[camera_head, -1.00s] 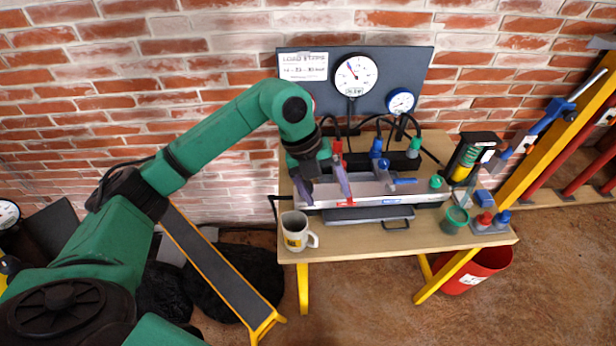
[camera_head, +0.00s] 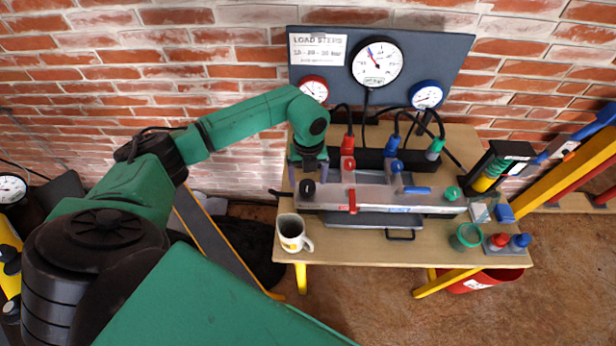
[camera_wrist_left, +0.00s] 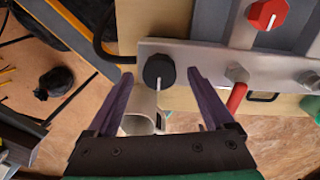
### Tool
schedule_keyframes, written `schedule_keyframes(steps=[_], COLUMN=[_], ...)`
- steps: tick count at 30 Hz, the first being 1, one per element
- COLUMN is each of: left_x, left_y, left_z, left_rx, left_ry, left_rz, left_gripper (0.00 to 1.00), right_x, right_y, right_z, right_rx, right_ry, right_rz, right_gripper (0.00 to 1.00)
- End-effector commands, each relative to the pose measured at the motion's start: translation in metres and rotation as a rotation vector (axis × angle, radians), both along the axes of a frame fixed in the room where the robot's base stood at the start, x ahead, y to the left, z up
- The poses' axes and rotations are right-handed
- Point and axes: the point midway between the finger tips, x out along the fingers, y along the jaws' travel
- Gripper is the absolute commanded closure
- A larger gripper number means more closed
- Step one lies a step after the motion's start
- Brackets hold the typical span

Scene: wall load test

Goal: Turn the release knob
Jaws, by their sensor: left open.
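The black round knob (camera_head: 307,187) sits at the left end of the silver metal block (camera_head: 330,196) on the bench. In the left wrist view the knob (camera_wrist_left: 154,66) shows a white pointer line and lies between my open fingertips in the picture. My left gripper (camera_head: 309,160) is open and empty, its purple fingers close to the knob. In the left wrist view a gap shows between the knob and each finger of the gripper (camera_wrist_left: 160,76); I cannot tell the height between them. My right gripper is not in view.
A white mug (camera_head: 291,235) stands in front of the block's left end. A red lever (camera_head: 352,201) is right of the knob. Red (camera_head: 347,145), blue and green fittings with hoses stand behind, below a gauge panel (camera_head: 445,55). A green cup (camera_head: 467,237) stands at the right.

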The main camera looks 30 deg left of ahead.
Motion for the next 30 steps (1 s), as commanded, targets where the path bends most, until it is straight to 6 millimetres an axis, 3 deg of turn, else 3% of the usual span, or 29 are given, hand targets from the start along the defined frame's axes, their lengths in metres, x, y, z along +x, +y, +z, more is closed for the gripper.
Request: schedule_keyframes(steps=[4,11,12,18,19,30], left_x=[0.0,0.0,0.0,0.0,0.0,0.0], left_y=[0.0,0.0,0.0,0.0,0.0,0.0], left_z=[-0.016,-0.02,-0.02,-0.019,-0.019,-0.019], left_rx=[-0.001,0.0,0.0,-0.001,-0.001,0.0], left_ry=[0.0,-0.001,-0.001,-0.002,-0.002,-0.003], left_rz=[0.0,0.0,0.0,0.0,0.0,0.054], left_gripper=[0.14,0.14,0.17,0.94,0.99,0.99], right_x=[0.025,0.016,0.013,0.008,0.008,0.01], right_y=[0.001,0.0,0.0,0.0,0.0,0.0], right_z=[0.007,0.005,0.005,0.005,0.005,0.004], right_rx=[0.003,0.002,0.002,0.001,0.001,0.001], right_ry=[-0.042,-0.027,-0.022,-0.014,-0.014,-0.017], right_rz=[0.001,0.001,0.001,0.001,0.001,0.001], right_gripper=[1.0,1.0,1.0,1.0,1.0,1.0])
